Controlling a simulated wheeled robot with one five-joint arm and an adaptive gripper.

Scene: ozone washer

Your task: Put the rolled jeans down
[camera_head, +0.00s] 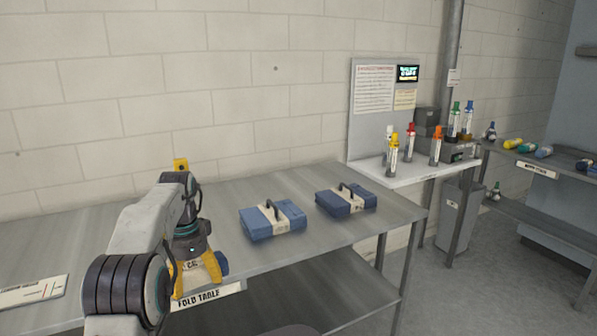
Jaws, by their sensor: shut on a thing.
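My gripper (196,277), with yellow fingers, points down over the front edge of the fold table (305,252). It is shut on the rolled jeans (222,264). Only a small dark blue end of the roll shows, to the right of the fingers. The rest is hidden by the gripper. I cannot tell whether the roll touches the table top.
Two folded blue denim bundles with pale bands and dark handles, one nearer (287,217) and one farther (335,206), lie to the right. A flat sign (30,291) lies at left. A white shelf (400,173) holds several colour-capped bottles. Bare table top lies behind the gripper.

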